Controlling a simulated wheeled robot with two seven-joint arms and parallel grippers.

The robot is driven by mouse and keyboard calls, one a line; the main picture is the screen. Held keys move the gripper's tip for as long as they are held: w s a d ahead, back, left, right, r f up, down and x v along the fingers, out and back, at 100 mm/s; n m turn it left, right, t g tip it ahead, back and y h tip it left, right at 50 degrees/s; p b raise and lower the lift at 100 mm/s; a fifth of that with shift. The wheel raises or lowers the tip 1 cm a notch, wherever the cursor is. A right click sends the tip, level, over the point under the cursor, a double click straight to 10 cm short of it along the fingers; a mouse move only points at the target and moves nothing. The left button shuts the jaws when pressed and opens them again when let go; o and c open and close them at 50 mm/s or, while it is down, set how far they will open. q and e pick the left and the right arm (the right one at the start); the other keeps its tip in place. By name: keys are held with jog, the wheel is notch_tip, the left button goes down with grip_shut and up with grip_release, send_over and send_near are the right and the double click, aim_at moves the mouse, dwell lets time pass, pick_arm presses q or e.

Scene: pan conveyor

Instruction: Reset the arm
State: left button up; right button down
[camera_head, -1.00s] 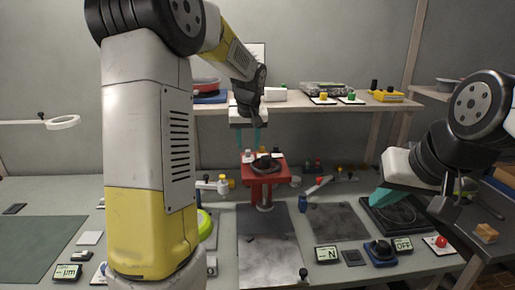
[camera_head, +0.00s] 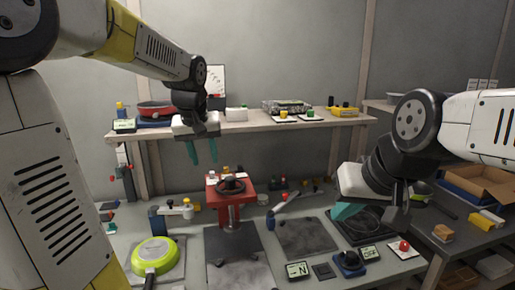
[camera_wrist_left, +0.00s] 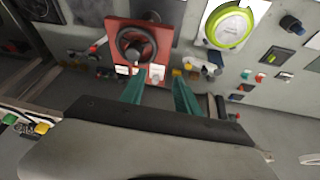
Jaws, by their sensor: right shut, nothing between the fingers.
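My left gripper (camera_head: 202,152) hangs in the air just in front of the shelf, above and left of a red press with a black handwheel (camera_head: 231,186). Its two teal fingers stand apart with nothing between them. In the left wrist view the open fingers (camera_wrist_left: 158,92) point toward the bench, with the red press (camera_wrist_left: 142,45) beyond them. My right gripper (camera_head: 346,210) is at the right, over the bench near a dark square plate (camera_head: 372,236). Its teal fingers are together and hold nothing.
A green-rimmed pan (camera_head: 158,257) lies on the bench at the left. A shelf (camera_head: 255,126) with a red pan (camera_head: 157,108), boxes and buttons runs behind. A side table with a cardboard box (camera_head: 487,185) stands at the right. Dark plates lie flat on the bench front.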

pick_arm(q)
jog(key=s+d+f+m+h, duration=0.1)
jog(key=s, duration=0.9)
jog(key=s+d+f+m+t+h, duration=0.1)
jog(key=s+d, duration=0.1)
jog(key=s, duration=0.8)
jog(key=shift+s+m, duration=0.25)
jog(key=shift+m, duration=0.15)
jog(key=shift+d+f, duration=0.1)
